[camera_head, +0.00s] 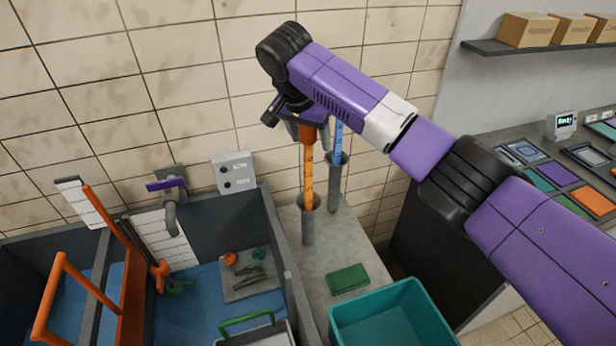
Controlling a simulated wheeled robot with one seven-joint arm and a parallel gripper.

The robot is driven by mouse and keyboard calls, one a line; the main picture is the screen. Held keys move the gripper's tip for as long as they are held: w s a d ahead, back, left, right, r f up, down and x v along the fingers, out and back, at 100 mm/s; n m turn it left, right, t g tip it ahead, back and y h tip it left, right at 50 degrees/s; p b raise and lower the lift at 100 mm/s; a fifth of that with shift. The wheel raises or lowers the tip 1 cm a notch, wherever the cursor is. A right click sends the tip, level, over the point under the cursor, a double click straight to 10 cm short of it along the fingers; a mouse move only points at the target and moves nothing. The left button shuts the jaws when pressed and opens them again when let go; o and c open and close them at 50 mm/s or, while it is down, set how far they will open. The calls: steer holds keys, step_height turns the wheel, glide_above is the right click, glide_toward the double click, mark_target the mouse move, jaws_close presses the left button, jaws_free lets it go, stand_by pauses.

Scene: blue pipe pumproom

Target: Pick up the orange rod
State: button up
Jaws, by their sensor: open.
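The orange rod (309,175) stands upright in a grey tube holder (308,225) on the counter between the blue basin and the right-hand wall area. Dark marks run along its length, and a darker orange cap (308,135) tops it. My gripper (307,128) points down at the rod's top, its dark fingers open around or just beside the cap. I cannot tell whether a finger touches it. The arm hides part of the gripper. A blue rod (338,138) stands in a second grey tube (334,185) just right of the orange one, close to my wrist.
A green sponge-like block (348,279) and a teal bin (390,318) are in front of the tubes. The basin wall (275,235) stands close on the left, with an orange frame (62,285) farther left. A grey switch box (234,172) hangs on the tiled wall.

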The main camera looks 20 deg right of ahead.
steer(key=shift+f, duration=0.15)
jaws_close()
stand_by(0.4)
step_height(320, 180, up, 20)
steer(key=b, duration=0.4)
stand_by(0.4)
